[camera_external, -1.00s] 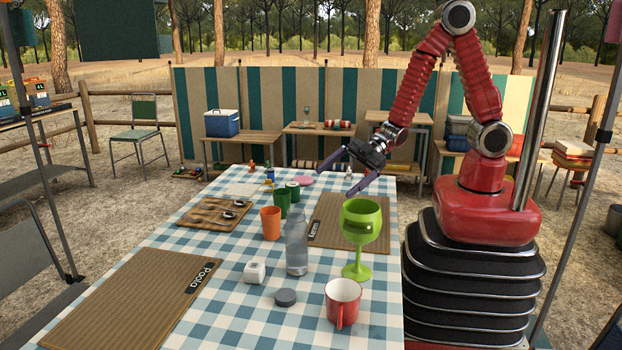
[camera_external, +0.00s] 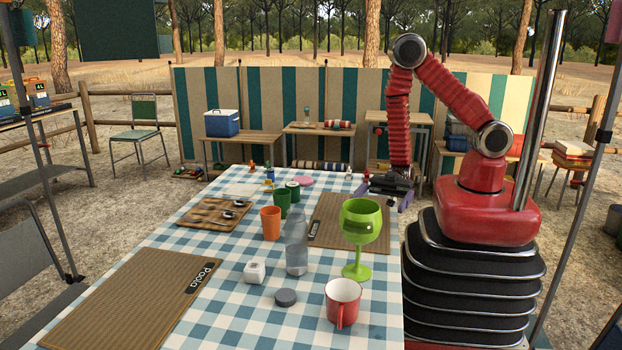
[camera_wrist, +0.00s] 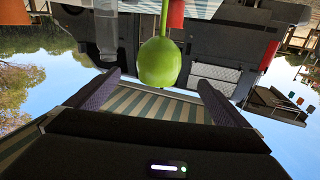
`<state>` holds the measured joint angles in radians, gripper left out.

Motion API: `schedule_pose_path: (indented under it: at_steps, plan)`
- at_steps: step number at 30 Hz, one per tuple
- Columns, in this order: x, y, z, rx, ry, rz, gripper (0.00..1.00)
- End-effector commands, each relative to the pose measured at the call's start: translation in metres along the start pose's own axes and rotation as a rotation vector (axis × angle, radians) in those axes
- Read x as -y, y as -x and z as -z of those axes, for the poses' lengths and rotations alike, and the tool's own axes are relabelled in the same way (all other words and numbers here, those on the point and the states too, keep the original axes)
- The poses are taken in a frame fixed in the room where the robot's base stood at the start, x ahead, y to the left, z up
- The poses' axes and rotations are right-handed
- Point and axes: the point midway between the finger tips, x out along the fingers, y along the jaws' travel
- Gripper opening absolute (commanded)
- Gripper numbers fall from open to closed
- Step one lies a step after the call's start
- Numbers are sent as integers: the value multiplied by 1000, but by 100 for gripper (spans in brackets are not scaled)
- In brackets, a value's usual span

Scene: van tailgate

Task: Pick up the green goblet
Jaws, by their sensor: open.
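The green goblet (camera_external: 361,222) stands upright on the checked tablecloth near the table's right edge, beside the red mug. My gripper (camera_external: 384,196) is behind the goblet in the external view, low at the table's far right edge, with its fingers spread and nothing between them. In the wrist view the goblet (camera_wrist: 159,62) shows upside down, its round bowl ahead of and centred between the two open fingers of my gripper (camera_wrist: 155,95). The bowl looks apart from the fingers.
A red mug (camera_external: 343,299) and a grey lid (camera_external: 286,297) stand in front of the goblet. A clear bottle (camera_external: 297,247) and white cube (camera_external: 254,272) are to its left. A brown placemat (camera_external: 336,212) lies behind it. The tablecloth's front left holds another placemat (camera_external: 135,297).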

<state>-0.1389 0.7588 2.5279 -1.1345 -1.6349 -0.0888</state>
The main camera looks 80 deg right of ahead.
Motion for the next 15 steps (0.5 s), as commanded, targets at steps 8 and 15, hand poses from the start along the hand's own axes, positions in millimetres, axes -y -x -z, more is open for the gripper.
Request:
schedule_pose_path:
  at_steps: [8, 15]
  plan:
    - [0, -4, 0, 2, 2, 0, 100]
    - [0, -25, 0, 3, 2, 2, 100]
